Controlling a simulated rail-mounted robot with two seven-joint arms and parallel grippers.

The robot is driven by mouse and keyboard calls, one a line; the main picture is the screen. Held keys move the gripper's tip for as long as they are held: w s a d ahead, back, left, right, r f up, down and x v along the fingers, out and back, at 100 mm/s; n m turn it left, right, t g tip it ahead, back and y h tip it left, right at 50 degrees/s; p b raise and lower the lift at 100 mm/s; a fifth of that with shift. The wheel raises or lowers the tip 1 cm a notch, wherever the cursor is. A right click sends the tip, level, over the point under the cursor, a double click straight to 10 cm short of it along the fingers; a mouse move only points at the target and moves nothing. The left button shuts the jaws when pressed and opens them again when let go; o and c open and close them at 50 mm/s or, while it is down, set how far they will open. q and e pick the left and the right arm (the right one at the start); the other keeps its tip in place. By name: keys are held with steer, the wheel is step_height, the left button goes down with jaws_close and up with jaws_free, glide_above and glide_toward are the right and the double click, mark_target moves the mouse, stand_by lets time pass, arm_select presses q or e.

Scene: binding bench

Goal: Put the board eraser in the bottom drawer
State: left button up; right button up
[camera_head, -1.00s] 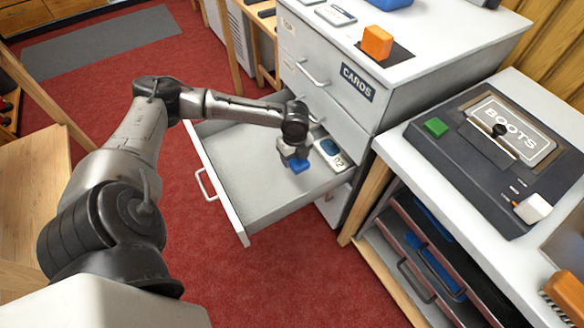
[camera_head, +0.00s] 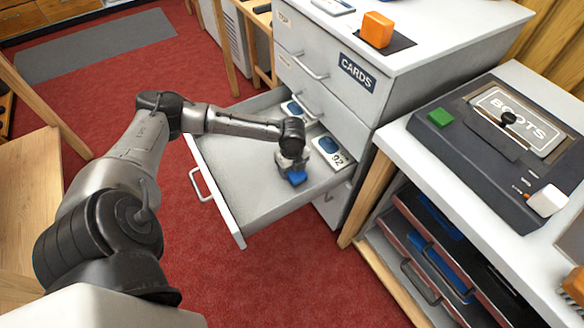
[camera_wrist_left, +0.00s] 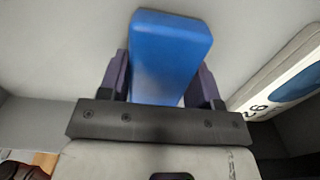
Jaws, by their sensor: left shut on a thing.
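The blue board eraser (camera_head: 297,178) is a small block inside the open drawer (camera_head: 233,180), whose grey floor is mostly bare. My left gripper (camera_head: 292,163) is shut on it from above. In the left wrist view, the eraser (camera_wrist_left: 168,60) sits between the two dark fingers of the left gripper (camera_wrist_left: 165,85). I cannot tell whether the eraser touches the drawer floor. My right gripper is not in view.
White cards with blue ovals (camera_head: 335,152) lie along the drawer's back. The grey cabinet (camera_head: 400,95) rises behind, with an orange block (camera_head: 377,30) on top. A white side bench (camera_head: 400,150) at right carries a BOOTS device (camera_head: 480,140). Free drawer floor lies left of the gripper.

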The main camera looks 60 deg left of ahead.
arm_select(q)
steer(key=o, duration=0.5)
steer(key=shift+f, duration=0.1)
steer(key=o, duration=0.4)
steer(key=shift+r, duration=0.4)
step_height(320, 180, up, 12)
steer(key=p, duration=0.6)
steer(key=shift+f, duration=0.25)
